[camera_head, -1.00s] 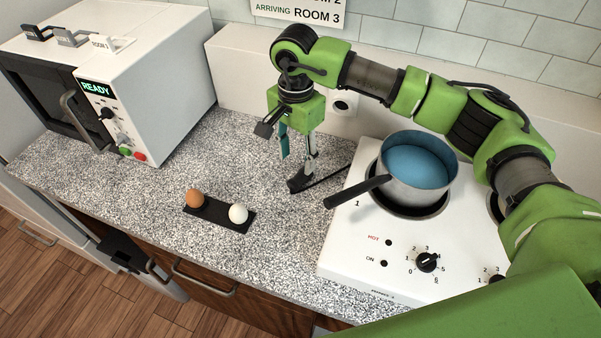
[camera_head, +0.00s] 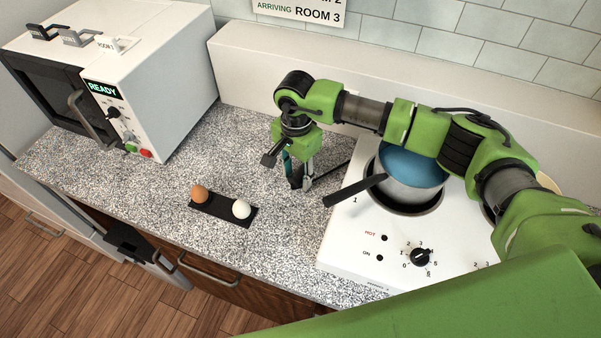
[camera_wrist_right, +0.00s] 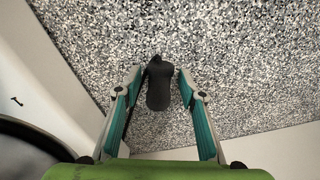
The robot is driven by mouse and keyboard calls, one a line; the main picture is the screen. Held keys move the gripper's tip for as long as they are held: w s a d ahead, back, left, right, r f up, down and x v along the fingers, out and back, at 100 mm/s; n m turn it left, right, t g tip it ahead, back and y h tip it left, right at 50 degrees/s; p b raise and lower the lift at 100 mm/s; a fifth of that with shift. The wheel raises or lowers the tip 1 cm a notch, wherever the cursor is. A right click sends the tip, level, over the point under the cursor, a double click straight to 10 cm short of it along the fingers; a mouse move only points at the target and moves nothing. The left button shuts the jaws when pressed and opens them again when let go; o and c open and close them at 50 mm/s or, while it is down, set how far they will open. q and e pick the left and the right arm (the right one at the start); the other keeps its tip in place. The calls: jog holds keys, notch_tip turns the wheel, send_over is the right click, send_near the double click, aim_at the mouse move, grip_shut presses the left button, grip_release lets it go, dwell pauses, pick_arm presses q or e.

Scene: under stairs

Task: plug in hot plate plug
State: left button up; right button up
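The hot plate plug (camera_wrist_right: 160,86) is a black, rounded plug lying on the speckled counter in the right wrist view. My right gripper (camera_wrist_right: 160,112) is open, with one teal-lined finger on each side of the plug and visible gaps between. In the head view my right gripper (camera_head: 300,183) points down at the counter, left of the white hot plate (camera_head: 345,245). It mostly hides the plug there. The black cord (camera_head: 332,174) runs from there toward the hot plate. The wall outlet is hidden behind my right arm. My left gripper is not in view.
A pot (camera_head: 412,185) with blue inside sits on the burner, its black handle pointing left toward my gripper. A dark tray (camera_head: 221,210) with a brown and a white egg lies front left. A white oven (camera_head: 165,90) stands at back left. The counter between is clear.

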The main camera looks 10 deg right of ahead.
jog(key=c, duration=0.7)
jog(key=shift+c, duration=0.2)
jog(key=shift+r, duration=0.1)
jog(key=shift+r+b, duration=0.4)
jog(key=shift+b, duration=0.2)
jog(key=s+a+r+b, duration=0.7)
jog(key=s+a+r, duration=0.2)
jog(key=r, duration=0.3)
jog(key=shift+s+a, duration=0.15)
jog(key=shift+a, duration=0.7)
